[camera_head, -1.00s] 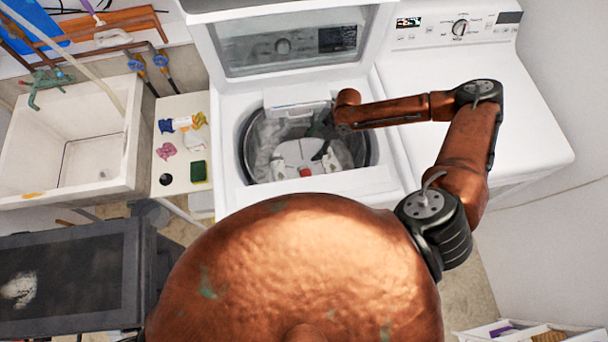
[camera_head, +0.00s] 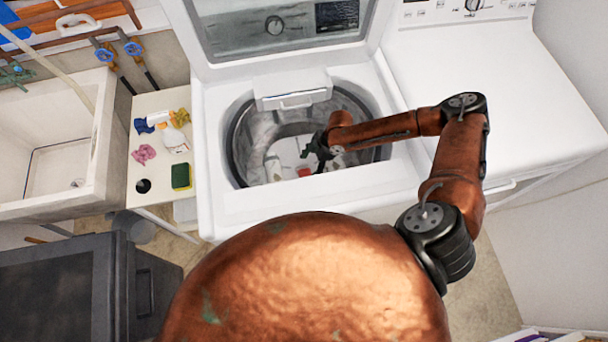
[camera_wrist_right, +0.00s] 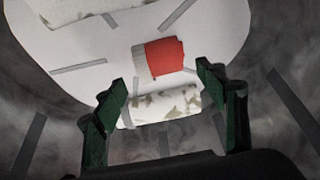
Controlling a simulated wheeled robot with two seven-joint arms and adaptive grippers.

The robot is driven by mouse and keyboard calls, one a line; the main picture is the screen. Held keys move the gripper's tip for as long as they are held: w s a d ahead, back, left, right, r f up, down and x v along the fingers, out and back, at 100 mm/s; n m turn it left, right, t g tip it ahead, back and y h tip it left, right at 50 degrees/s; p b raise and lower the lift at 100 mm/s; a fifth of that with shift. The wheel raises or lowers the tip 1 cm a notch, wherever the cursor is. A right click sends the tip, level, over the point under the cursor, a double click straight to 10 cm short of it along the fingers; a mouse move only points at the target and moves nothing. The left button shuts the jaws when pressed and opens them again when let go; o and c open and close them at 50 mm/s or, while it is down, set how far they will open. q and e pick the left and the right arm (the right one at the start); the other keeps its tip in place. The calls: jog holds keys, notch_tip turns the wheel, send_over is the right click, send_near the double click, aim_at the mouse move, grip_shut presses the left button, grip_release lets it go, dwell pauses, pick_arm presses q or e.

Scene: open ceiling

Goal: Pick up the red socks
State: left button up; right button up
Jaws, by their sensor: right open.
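The red socks (camera_wrist_right: 164,58) lie as a small red bundle with a pale end on the white drum bottom in the right wrist view. In the head view a bit of the red socks (camera_head: 304,172) shows deep in the washer drum. My right gripper (camera_wrist_right: 160,88) is open and empty inside the drum, with its green fingers apart. The socks show beyond and between the fingertips. In the head view my right gripper (camera_head: 318,152) reaches into the washer opening. My left gripper is not in view.
A patterned white roll of cloth (camera_wrist_right: 160,105) lies just in front of the socks, between the fingers. Another pale cloth (camera_wrist_right: 80,8) lies at the upper left. The drum wall (camera_wrist_right: 35,85) surrounds the gripper. The washer (camera_head: 270,216) has its lid raised.

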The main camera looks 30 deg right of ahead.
aim_at(306, 172)
jog(key=x, duration=0.5)
jog(key=shift+s+f+b, duration=0.15)
jog(key=shift+f+b, duration=0.2)
jog(key=shift+b, duration=0.05)
jog(key=shift+d+r, duration=0.1)
jog(key=c, duration=1.2)
